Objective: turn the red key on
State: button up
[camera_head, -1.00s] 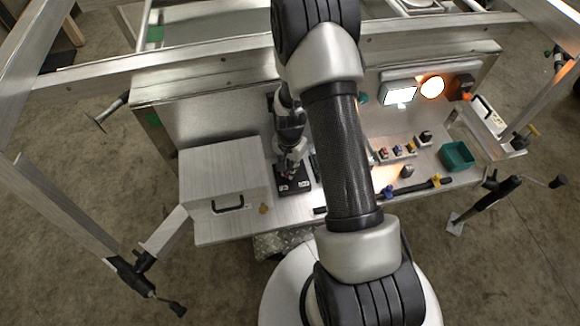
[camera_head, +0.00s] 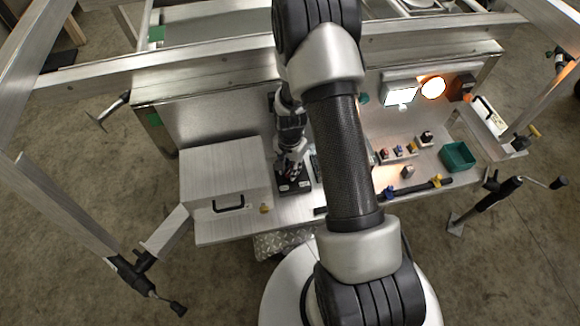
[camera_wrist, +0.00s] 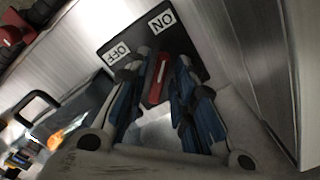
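The red key (camera_wrist: 157,80) sits on a black plate (camera_wrist: 185,62) with a white ON label (camera_wrist: 161,21) and a white OFF label (camera_wrist: 117,53). The key's long side runs nearly upright in the wrist view, with its upper end below the ON label. My gripper (camera_wrist: 160,68) is over the plate with one blue-padded finger on each side of the key. It is open, and gaps show between the fingers and the key. In the head view, my gripper (camera_head: 287,172) is low over the black plate (camera_head: 293,186), and the key is hidden there.
A metal box with a black handle (camera_head: 228,203) stands left of the plate on the bench. My arm covers the bench to the right. Beyond it are small coloured switches (camera_head: 398,150), a green bin (camera_head: 457,156) and a lit white panel (camera_head: 400,96).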

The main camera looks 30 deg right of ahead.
jog(key=shift+o, duration=0.4)
notch_tip(320, 180, up, 12)
dwell(0.4)
dwell(0.3)
